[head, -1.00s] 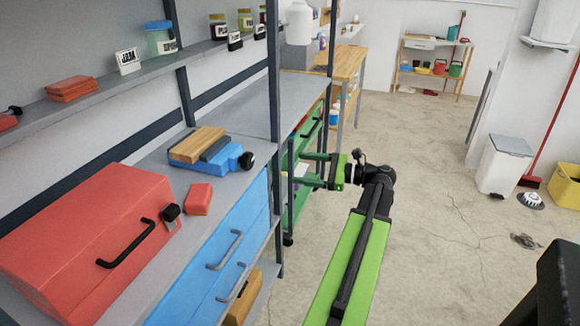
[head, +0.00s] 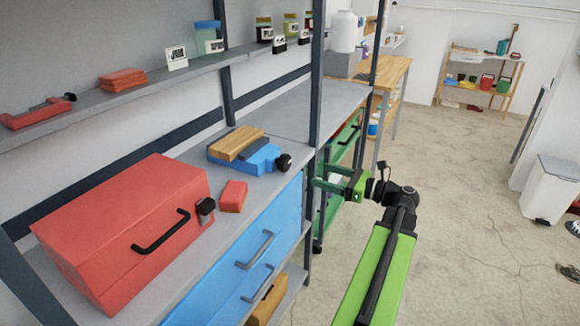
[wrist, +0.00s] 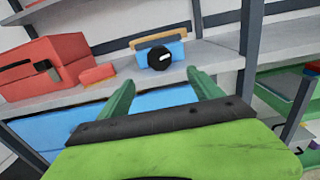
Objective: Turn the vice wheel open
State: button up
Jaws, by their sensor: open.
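The blue vice (head: 243,157) sits on the grey workbench shelf, with a wooden block (head: 237,143) in its jaws. Its black wheel (head: 284,163) faces the front edge of the shelf. In the wrist view the wheel (wrist: 160,59) shows a white mark and lies ahead, beyond my fingertips. My gripper (head: 316,184) is open and empty, in front of the shelf and to the right of the wheel, apart from it. In the wrist view its two green fingers (wrist: 160,85) are spread wide.
A red toolbox (head: 125,228) and a small red block (head: 232,196) stand left of the vice. Blue drawers (head: 255,255) with handles are below. A dark shelf post (head: 317,90) rises right of the vice.

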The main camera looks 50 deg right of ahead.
aim_at(288, 165)
jog(key=x, duration=1.3)
jog(key=shift+w, duration=0.1)
jog(key=c, duration=1.3)
jog(key=shift+n, duration=1.6)
jog(key=shift+c, duration=0.3)
jog(key=o, duration=1.4)
jog(key=shift+c, duration=0.2)
jog(key=v, duration=1.7)
jog(key=shift+s, duration=0.2)
